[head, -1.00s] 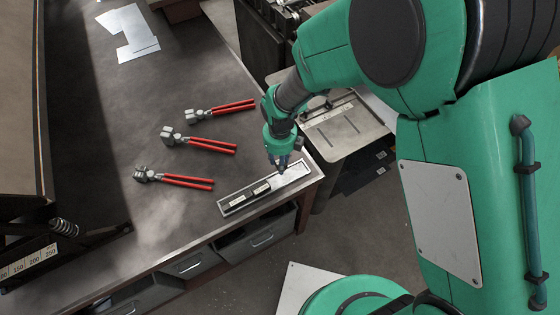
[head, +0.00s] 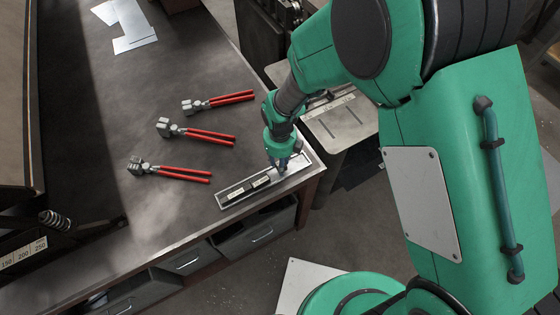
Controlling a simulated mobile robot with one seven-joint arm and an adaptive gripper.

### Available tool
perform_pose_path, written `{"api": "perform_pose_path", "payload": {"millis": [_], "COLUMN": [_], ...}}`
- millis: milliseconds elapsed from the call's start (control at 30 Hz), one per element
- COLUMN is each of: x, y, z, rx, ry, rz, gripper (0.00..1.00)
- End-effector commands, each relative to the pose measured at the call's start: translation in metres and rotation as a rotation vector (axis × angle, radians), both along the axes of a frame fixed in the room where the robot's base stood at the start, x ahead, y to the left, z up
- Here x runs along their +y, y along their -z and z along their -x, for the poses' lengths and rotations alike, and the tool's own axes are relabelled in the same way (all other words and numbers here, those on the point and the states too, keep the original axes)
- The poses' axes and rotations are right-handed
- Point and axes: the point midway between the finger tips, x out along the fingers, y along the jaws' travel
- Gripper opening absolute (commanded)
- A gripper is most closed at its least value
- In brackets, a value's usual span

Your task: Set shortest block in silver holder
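The silver holder (head: 228,200) is a long shallow tray lying near the front right corner of the workbench. Two dark blocks with pale labels, a left one (head: 236,192) and a right one (head: 261,183), lie end to end in its left and middle part. My gripper (head: 280,169) points down over the right part of the holder, close to its surface. The fingertips are small and dark, so I cannot tell whether they are open or shut or hold anything. The area just under the fingertips is partly hidden.
Three red-handled tools (head: 205,135) lie on the bench (head: 110,100) behind and left of the holder. Cut sheet-metal pieces (head: 132,30) lie at the back. A machine with a flat metal plate (head: 342,125) stands right of the bench. Drawers sit below the front edge.

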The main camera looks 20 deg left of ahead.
Motion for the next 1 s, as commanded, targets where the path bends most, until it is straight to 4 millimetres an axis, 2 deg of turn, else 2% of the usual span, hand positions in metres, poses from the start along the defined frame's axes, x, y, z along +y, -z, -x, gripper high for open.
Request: {"api": "perform_pose_path", "payload": {"millis": [100, 300, 933, 967, 1000], "x": [0.0, 0.001, 0.0, 0.0, 0.0], "y": [0.011, 0.02, 0.022, 0.022, 0.022], "z": [0.0, -0.001, -0.001, -0.001, -0.001], "rx": [0.0, -0.002, -0.001, -0.001, -0.001], "ry": [0.0, 0.0, 0.0, 0.0, 0.0], "rz": [0.0, -0.001, -0.001, -0.001, -0.001], "gripper": [0.0, 0.0, 0.0, 0.35, 0.43]}}
